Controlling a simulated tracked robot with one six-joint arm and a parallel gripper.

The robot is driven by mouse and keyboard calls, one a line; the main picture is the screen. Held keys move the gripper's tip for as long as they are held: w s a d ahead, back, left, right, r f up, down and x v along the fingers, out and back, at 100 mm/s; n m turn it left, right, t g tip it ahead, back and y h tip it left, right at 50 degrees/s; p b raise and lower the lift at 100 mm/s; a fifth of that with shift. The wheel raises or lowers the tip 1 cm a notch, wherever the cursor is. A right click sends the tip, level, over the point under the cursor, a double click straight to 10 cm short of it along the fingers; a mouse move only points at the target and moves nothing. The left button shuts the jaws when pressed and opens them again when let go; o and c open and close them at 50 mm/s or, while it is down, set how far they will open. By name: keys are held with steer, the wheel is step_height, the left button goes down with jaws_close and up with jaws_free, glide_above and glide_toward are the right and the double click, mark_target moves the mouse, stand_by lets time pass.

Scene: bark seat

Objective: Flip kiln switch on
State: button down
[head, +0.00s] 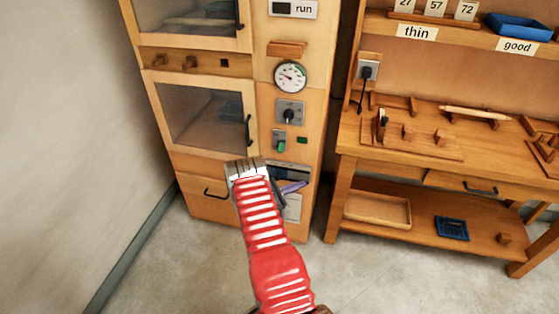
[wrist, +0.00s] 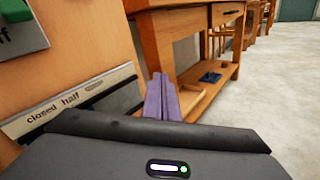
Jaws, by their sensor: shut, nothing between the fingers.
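The kiln is a tall wooden cabinet (head: 213,163) with glazed doors. Its likely switch is a green lever (head: 281,146) on a small grey plate, below the round knob. The lever sits low on the plate. In the wrist view part of the green lever (wrist: 15,10) shows at the top left corner, above lettering ending in "ff"; the rest is cut off. My gripper (head: 296,187) has purple fingers, is shut and empty, and points right below the switch, apart from it. Its fingers also show in the wrist view (wrist: 160,97).
A dial gauge (head: 291,77) and a knob (head: 289,113) are above the switch. A slider plate marked "closed half" (wrist: 65,102) lies close to my gripper. A wooden workbench (head: 440,160) stands to the right. The floor in front is clear.

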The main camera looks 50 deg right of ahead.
mark_target(281, 148)
steer(key=w+a+f+n+t+h, duration=0.2)
steer(key=w+f+n+t+h, duration=0.5)
steer(key=n+t, duration=0.4)
steer(key=r+t, duration=0.1)
steer(key=t, duration=0.1)
steer(key=w+a+r+n+t+h, duration=0.1)
steer(key=r+t, duration=0.1)
steer(key=w+a+r+n+t, duration=0.1)
steer(key=t, duration=0.1)
steer(key=shift+w+a+r+h, duration=0.1)
steer(key=shift+a+r+h, duration=0.1)
steer(key=shift+r+h, duration=0.1)
steer(key=shift+d+r, duration=0.1)
steer(key=x, duration=1)
steer(key=shift+w, duration=0.1)
steer(key=shift+s+a+r, duration=0.2)
steer(key=shift+a+r, duration=0.3)
steer(key=shift+r, duration=0.35)
steer(key=shift+s+a+r, duration=0.2)
steer(key=shift+a+r, duration=0.3)
steer(key=shift+r, duration=0.3)
